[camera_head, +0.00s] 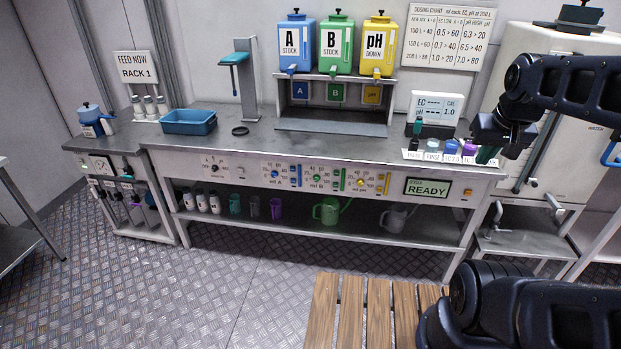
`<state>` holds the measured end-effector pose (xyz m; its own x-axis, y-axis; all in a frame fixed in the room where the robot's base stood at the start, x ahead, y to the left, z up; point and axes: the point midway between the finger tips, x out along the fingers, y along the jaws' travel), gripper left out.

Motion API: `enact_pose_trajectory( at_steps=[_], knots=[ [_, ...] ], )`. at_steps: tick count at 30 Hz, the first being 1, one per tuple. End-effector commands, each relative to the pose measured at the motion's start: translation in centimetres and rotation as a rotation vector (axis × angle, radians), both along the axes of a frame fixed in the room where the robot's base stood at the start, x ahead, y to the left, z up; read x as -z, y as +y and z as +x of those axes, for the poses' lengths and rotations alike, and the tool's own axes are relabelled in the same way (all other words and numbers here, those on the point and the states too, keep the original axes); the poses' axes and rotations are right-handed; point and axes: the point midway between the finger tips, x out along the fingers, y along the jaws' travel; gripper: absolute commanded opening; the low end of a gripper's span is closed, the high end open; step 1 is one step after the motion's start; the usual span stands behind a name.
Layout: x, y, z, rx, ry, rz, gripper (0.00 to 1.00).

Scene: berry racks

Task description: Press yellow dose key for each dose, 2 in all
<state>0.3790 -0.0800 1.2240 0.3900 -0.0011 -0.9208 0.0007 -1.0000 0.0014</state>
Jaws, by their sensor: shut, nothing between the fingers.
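A yellow key-like strip (387,184) sits on the bench's front panel, just right of the yellow-marked pH dial (359,181). Blue (294,175) and green (337,180) strips sit by the dials to its left. The yellow pH DOWN jug (377,46) stands on the dosing stand above, with a yellow pH plate (372,94) below it. The display (427,188) at the panel's right reads READY. My gripper (508,152) is shut and empty at the right, above the bench's right end, apart from the yellow strip. Its fingertips are dark and hard to make out.
Small bottles (432,148) and a meter (436,107) stand at the bench's right end, close to my gripper. A blue basin (188,122) is at the left. A green watering can (328,209) is on the lower shelf. Wooden slats (350,312) are in front.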

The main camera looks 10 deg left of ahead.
Motion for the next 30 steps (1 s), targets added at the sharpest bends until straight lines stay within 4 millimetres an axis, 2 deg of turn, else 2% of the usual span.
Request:
enact_pose_trajectory(
  at_steps=[16, 20, 23, 30],
  knots=[
    [0.0, 0.0, 0.0, 0.0, 0.0, 0.0, 0.0],
    [0.1, -0.1, 0.6, -0.01, -0.004, -0.007, 0.0],
    [0.2, -0.2, 1.8, -0.029, -0.012, -0.024, 0.0],
    [1.0, -0.7, 6.9, -0.124, -0.053, -0.099, 0.0]
  ],
)
